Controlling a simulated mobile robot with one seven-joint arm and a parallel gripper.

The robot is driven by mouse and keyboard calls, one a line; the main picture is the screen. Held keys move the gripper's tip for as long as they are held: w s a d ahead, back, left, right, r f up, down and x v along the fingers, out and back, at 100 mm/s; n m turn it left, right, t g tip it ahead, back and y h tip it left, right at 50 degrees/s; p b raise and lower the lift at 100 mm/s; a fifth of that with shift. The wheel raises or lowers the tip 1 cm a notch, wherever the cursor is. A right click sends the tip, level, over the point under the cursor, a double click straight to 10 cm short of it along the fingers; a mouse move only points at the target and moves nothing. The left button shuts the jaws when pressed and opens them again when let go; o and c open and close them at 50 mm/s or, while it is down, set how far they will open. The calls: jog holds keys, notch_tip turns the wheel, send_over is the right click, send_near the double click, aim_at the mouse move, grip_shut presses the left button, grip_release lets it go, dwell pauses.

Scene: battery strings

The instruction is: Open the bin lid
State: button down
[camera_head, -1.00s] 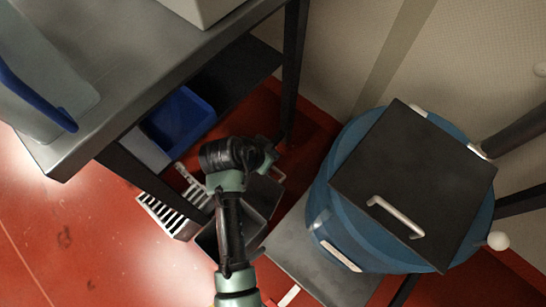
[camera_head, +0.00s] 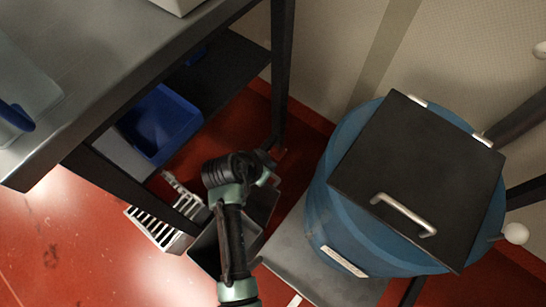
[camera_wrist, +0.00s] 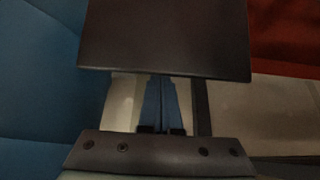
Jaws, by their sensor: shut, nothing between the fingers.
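The blue round bin (camera_head: 335,225) stands at the right in the head view. Its square black lid (camera_head: 425,150) lies flat over the top, closed. A pale bar handle (camera_head: 404,214) sits near the lid's front edge, and light hinges (camera_head: 482,141) show at the back. My arm is left of the bin, apart from the handle; its fingers cannot be made out there. In the wrist view my gripper (camera_wrist: 162,88) is shut and empty, its fingers reaching toward a dark flat panel (camera_wrist: 165,40) whose identity I cannot tell. A blue curved surface (camera_wrist: 40,80) fills the left.
A grey metal table (camera_head: 100,60) with dark legs stands at the left, a blue tray (camera_head: 160,125) on its lower shelf. A slotted pale rack (camera_head: 155,228) is near my arm. The bin stands on a grey platform (camera_head: 290,262), close to the wall.

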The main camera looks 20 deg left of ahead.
jog(key=shift+s, duration=0.2)
jog(key=shift+t, duration=0.5)
jog(key=s+p, duration=0.1)
jog(key=s+a+r, duration=0.1)
jog(key=s+r+p, duration=0.1)
jog(key=shift+s+a+p, duration=0.2)
jog(key=shift+a+p, duration=0.05)
jog(key=shift+p, duration=0.05)
jog(key=shift+s+f, duration=0.15)
